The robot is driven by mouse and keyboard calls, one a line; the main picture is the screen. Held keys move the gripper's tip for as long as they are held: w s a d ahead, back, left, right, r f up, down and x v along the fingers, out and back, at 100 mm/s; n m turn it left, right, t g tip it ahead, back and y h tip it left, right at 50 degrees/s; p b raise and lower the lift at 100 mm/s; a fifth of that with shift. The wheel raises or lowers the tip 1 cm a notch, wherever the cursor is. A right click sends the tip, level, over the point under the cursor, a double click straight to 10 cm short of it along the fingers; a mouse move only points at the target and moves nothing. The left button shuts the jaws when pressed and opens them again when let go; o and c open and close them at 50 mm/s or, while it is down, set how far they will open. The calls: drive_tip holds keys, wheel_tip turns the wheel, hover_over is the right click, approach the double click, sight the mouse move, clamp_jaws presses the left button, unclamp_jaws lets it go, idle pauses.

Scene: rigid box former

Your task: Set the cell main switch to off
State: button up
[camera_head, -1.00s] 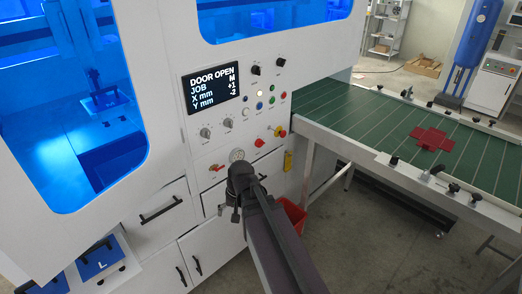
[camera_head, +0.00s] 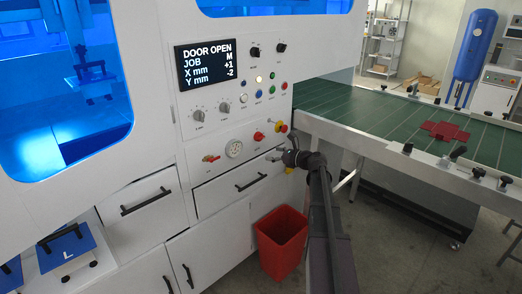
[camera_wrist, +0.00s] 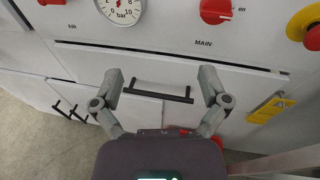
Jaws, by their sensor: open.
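The main switch is a red rotary knob (camera_wrist: 215,10) at the top of the wrist view, with "MAIN" printed below it. A white mark on the knob points right toward a label that looks like "on". In the head view the knob (camera_head: 258,136) is on the lower right of the white control panel (camera_head: 215,130). My gripper (camera_wrist: 160,78) is open and empty, its fingers spread in front of a drawer front, below the knob and apart from it. In the head view my gripper (camera_head: 284,157) is just right of and below the knob.
A yellow-and-red emergency stop (camera_wrist: 307,25) is right of the switch. A pressure gauge (camera_wrist: 122,8) and another red knob (camera_head: 211,158) are to its left. Drawer handles (camera_head: 251,181) stick out below. A green conveyor (camera_head: 370,115) and red bin (camera_head: 281,242) are nearby.

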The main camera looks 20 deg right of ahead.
sight(262, 138)
drive_tip(key=d+m+t+h+b, duration=0.1)
drive_tip(key=d+m+t, duration=0.1)
drive_tip(key=d+m, duration=0.2)
drive_tip(key=d, duration=0.2)
drive_tip(key=shift+w+d+r, duration=0.15)
drive_tip(key=shift+w+d, duration=0.2)
drive_tip(key=shift+w, duration=0.05)
drive_tip(key=x, duration=1.3)
drive_tip(key=shift+w+a+r, duration=0.15)
drive_tip(key=shift+w, duration=0.2)
drive_tip(key=c, duration=1.1)
